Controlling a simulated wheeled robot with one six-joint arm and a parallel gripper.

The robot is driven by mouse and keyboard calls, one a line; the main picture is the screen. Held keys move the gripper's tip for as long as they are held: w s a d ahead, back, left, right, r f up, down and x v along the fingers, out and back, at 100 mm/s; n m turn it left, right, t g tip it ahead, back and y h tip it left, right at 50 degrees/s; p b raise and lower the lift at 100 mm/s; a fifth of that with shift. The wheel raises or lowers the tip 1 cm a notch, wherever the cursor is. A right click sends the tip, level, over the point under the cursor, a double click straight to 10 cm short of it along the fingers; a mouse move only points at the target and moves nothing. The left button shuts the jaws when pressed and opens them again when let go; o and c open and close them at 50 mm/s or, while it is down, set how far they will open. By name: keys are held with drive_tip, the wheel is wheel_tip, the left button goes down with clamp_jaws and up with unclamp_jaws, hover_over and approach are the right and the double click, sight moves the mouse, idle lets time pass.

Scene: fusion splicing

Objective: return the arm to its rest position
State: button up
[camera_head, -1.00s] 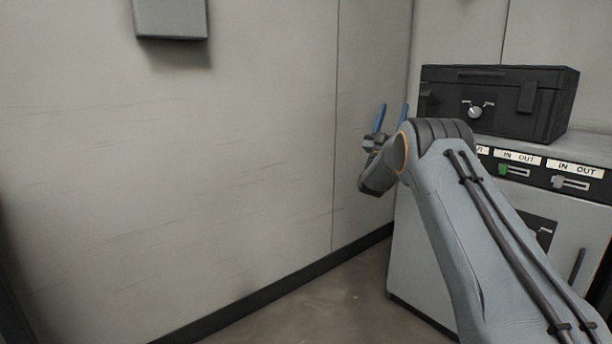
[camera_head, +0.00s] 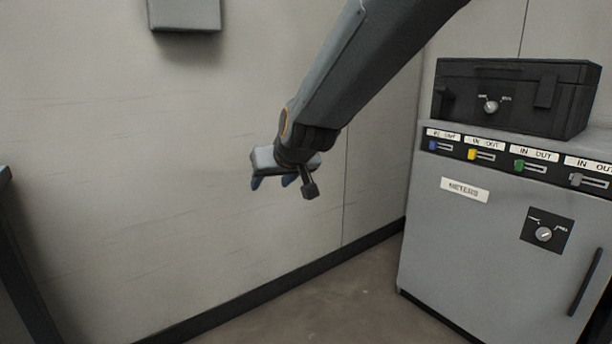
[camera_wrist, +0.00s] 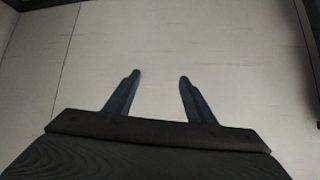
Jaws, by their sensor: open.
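My gripper (camera_head: 273,182) hangs at the end of my raised arm, in front of the pale wall in the head view. Its two blue fingers point downward and are partly hidden by the wrist. In the wrist view my gripper (camera_wrist: 158,78) shows both dark blue fingers spread apart, with only wall between them. It is open and holds nothing.
A grey cabinet (camera_head: 480,235) with coloured IN/OUT sliders and a knob stands at the right. A black case (camera_head: 515,97) sits on top of it. A grey box (camera_head: 185,14) is on the wall (camera_head: 110,150). A dark-edged piece (camera_head: 25,270) stands at the left edge. The floor (camera_head: 345,312) between is clear.

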drive_tip(key=s+d+f+g+h, duration=0.1)
drive_tip(key=s+d+f+g, duration=0.15)
drive_tip(key=s, duration=1.05)
drive_tip(key=s+d+f+n+g+h, duration=0.15)
drive_tip(key=s+f+g, duration=0.25)
drive_tip(key=s, duration=0.8)
drive_tip(key=s+d+f+g, duration=0.3)
drive_tip(key=s, duration=1)
drive_tip(key=d+r+m+h+p, duration=0.1)
drive_tip(key=d+r+m+p, duration=0.2)
drive_tip(key=d+r+p, duration=0.7)
drive_tip(key=d+r+m+h+p, duration=0.1)
drive_tip(key=d+r+m+p, duration=0.2)
drive_tip(key=d+r+p, duration=0.7)
wheel_tip(320, 180, up, 6)
drive_tip(key=p, duration=1.5)
drive_tip(key=shift+w+d+f+t, duration=0.1)
drive_tip(key=shift+t, duration=0.15)
